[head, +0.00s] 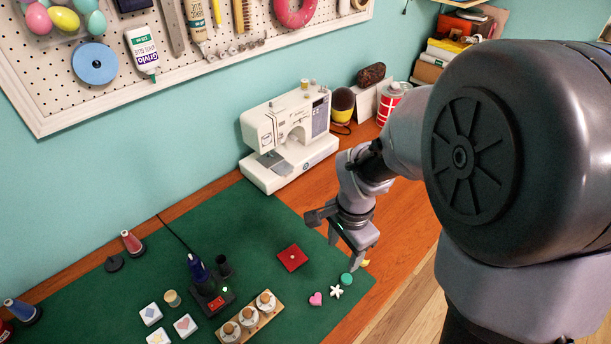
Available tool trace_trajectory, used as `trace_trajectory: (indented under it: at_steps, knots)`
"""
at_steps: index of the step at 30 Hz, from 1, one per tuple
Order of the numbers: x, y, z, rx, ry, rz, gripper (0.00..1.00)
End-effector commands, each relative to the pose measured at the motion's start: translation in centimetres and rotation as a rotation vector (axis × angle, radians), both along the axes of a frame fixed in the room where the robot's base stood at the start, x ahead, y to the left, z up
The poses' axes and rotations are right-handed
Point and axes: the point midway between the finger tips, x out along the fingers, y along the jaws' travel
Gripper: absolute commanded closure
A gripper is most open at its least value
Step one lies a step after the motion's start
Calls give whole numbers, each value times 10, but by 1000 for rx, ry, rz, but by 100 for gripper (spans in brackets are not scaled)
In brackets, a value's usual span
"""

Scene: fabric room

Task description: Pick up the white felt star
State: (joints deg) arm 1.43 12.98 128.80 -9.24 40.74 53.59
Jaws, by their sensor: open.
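The white felt star (336,291) is small and lies on the green mat (262,228) near its right edge. A pink heart (316,299) lies just left of it, and a teal round piece (346,278) lies just above and right of it. My gripper (345,257) is open and empty, pointing down above the mat, a little above the star in the picture. The gripper appears apart from the star. A yellow piece (365,263) is partly hidden by the gripper.
A red square (292,257) lies left of my gripper. A sewing machine (288,138) stands at the back. Bare wooden table (400,225) lies to the right.

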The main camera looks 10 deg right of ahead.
Motion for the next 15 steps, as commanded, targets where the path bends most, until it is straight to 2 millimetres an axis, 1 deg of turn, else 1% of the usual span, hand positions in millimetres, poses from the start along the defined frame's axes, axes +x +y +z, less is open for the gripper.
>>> trace_trajectory:
  at_steps: [1,4,5,8,9,12,15]
  knots:
    - [2,-2,-15,-3,30,-36,43]
    - [4,-4,-35,-9,55,-84,43]
    - [4,-4,-42,-9,58,-88,43]
    - [4,-4,-72,-10,60,-89,43]
    - [4,-4,-85,-10,60,-89,43]
    - [4,-4,-116,-10,60,-88,43]
    - [4,-4,-139,-9,58,-88,43]
